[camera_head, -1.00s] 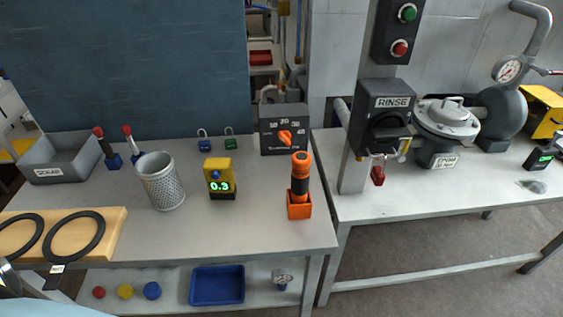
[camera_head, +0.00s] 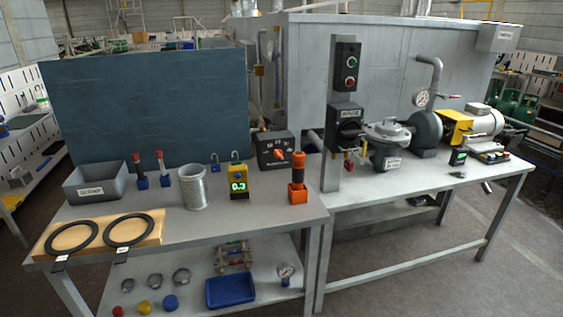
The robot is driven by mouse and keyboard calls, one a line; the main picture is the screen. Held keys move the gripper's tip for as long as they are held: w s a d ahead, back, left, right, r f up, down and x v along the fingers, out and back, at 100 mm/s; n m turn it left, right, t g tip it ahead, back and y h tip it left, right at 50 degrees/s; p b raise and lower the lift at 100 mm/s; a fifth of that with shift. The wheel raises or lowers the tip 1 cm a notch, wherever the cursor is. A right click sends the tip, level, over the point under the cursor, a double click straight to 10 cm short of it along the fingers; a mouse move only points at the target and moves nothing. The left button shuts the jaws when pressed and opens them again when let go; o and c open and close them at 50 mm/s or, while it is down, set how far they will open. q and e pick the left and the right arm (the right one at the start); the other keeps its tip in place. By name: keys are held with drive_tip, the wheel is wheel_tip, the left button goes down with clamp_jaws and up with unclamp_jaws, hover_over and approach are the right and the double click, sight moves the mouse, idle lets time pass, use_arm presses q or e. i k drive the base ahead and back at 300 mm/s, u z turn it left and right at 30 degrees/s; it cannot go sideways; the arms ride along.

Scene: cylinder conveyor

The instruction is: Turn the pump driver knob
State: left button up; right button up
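A dark grey box with a numbered dial face (camera_head: 267,157) stands at the back right of the left bench. An orange pointer knob (camera_head: 280,153) sits on its front and is tilted; its exact setting is too small to read. I cannot tell from a label whether this is the pump driver. A black rotary handle on a box labelled RINSE (camera_head: 347,127) is on the post to the right. The pump (camera_head: 428,128) with its round gauge is on the right bench. Neither of my grippers is in view.
On the left bench (camera_head: 225,233) are a scrap bin (camera_head: 97,186), a perforated metal cup (camera_head: 193,189), a yellow meter reading 0.3 (camera_head: 238,181), an orange-handled tool in its holder (camera_head: 298,180) and two black rings on a wooden board (camera_head: 155,238). Clear bench shows in front of the dial box.

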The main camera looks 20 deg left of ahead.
sight(278, 153)
drive_tip(key=z, duration=0.55)
drive_tip(key=i, duration=0.9)
drive_tip(key=z, duration=0.3)
